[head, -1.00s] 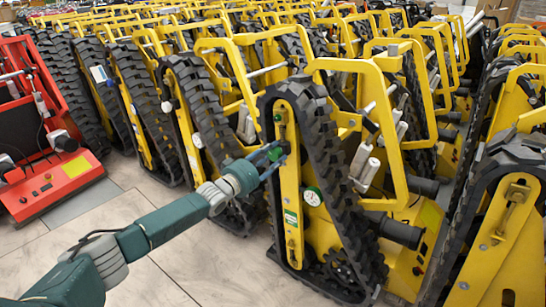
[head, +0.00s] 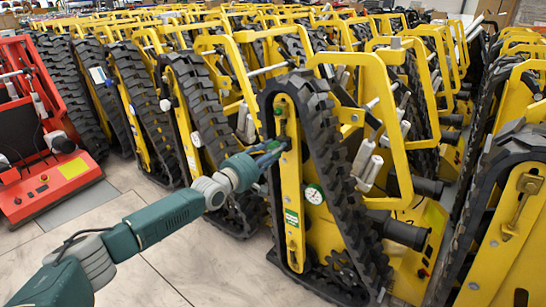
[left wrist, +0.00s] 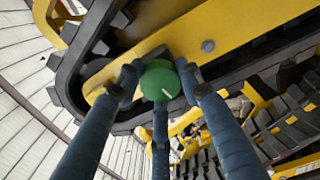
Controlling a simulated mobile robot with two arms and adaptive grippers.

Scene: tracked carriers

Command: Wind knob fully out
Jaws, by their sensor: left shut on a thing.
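In the left wrist view the dark blue fingers of my left gripper (left wrist: 160,95) close around the knob from several sides. My right gripper is not in view.
Yellow tracked carriers stand close on both sides and behind. A red carrier (head: 60,175) stands at the left. Tiled floor (head: 150,240) is clear at lower left.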

